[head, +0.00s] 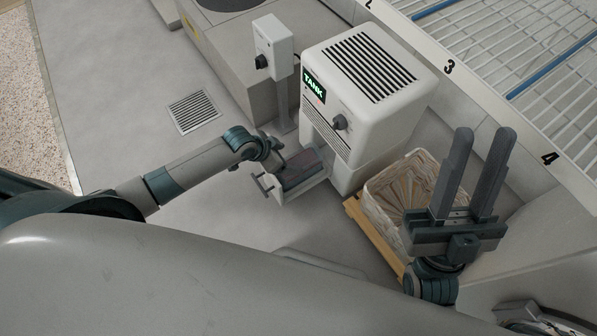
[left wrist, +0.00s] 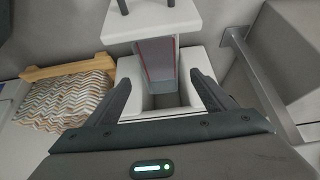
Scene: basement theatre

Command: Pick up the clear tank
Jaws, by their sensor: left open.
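The clear tank (head: 303,168) sits in a white pull-out at the foot of the white machine with a lit "TANK" sign (head: 372,95). A handle (head: 263,186) stands off the pull-out's front. In the left wrist view the see-through tank (left wrist: 156,58) has a reddish edge, and the white front (left wrist: 152,22) with two dark handle posts is beyond it. My left gripper (left wrist: 158,84) is open and empty above the pull-out, its fingers on either side of the opening below the tank. Its fingertips are hard to make out in the head view. My right gripper (head: 486,132) is open and empty, fingers up.
A patterned basket (head: 385,190) on a wooden frame (head: 372,236) stands right of the pull-out, below my right gripper. A grey post with a switch box (head: 272,46) stands close on the left. A wire rack (head: 500,50) is at upper right. The floor left of the post is clear, with a flush drain grate (head: 194,111).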

